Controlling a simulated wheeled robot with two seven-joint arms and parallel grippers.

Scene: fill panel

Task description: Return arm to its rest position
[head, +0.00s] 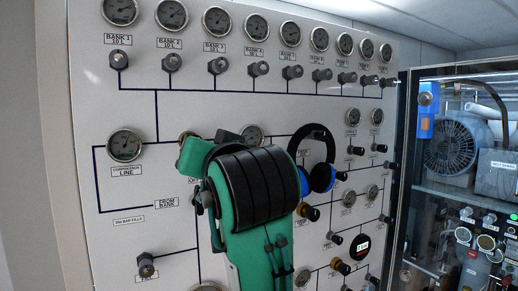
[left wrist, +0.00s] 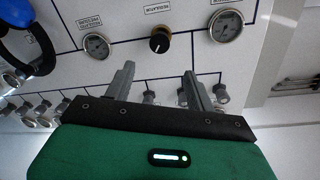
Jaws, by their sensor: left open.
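My green and black arm (head: 245,200) rises from the bottom of the head view, in front of the middle of the white fill panel (head: 115,235). It hides part of the panel, and I cannot make out its fingers there. In the left wrist view my left gripper (left wrist: 159,70) is open, with two grey fingers apart and nothing between them. A black regulator knob with a brass-coloured base (left wrist: 160,40) is on the panel beyond the fingertips, apart from them in the picture. My right gripper is in neither view.
Blue and black ear defenders (head: 318,178) hang on the panel close to the right of my arm. Gauges and black knobs stick out across the panel, including a compressor line gauge (head: 125,146). A glass-fronted cabinet (head: 400,170) stands at the right.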

